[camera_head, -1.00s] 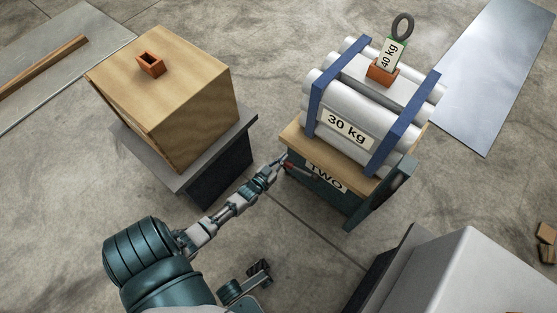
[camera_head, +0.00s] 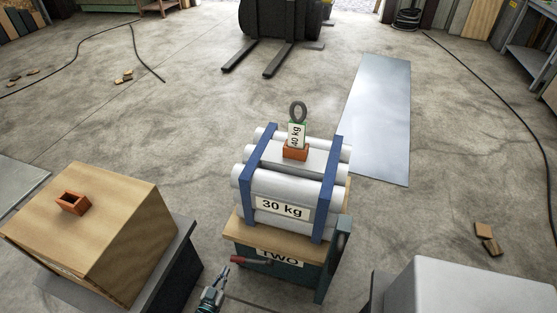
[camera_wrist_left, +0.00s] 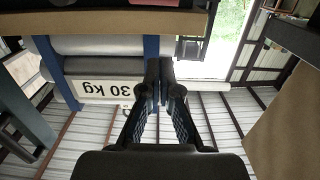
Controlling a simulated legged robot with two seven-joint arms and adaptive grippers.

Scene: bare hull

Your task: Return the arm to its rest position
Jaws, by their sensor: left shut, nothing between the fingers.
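My left gripper (camera_head: 223,272) is at the bottom edge of the head view, beside a small red handle (camera_head: 250,260) on the front of the stand marked TWO (camera_head: 290,271). It is shut and empty, with a visible gap to the handle. In the left wrist view its two dark fingers (camera_wrist_left: 160,78) are together with nothing between them. Most of my left arm is out of the head view. My right gripper is not in view.
A bundle of pale cylinders marked 30 kg (camera_head: 283,187) sits on the stand. A 40 kg weight (camera_head: 297,134) stands in an orange holder on top. A wooden box (camera_head: 117,230) is at left, a white block (camera_head: 465,288) at lower right. Open concrete floor lies beyond.

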